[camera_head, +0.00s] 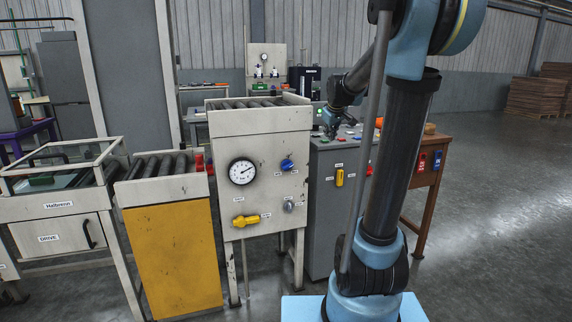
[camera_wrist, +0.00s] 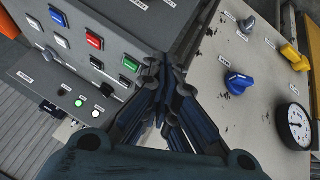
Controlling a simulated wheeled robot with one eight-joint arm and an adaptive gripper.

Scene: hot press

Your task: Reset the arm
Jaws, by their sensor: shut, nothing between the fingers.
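My gripper (camera_head: 331,124) is at the end of my blue and black arm, over the button panel of the grey control cabinet (camera_head: 322,212) in the head view. In the wrist view my gripper (camera_wrist: 163,92) points between the cabinet's button face and the beige gauge panel. Its fingers are together with nothing between them. Whether the fingertips touch a button cannot be told. The lower part of my arm hides part of the cabinet's right side in the head view.
The beige panel (camera_head: 265,142) with a gauge (camera_head: 242,171), blue knob (camera_head: 287,165) and yellow handle (camera_head: 246,220) stands left of the cabinet. A roller stand (camera_head: 172,258) is farther left. A wooden table (camera_head: 425,180) stands right. Open floor (camera_head: 500,220) lies at the right.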

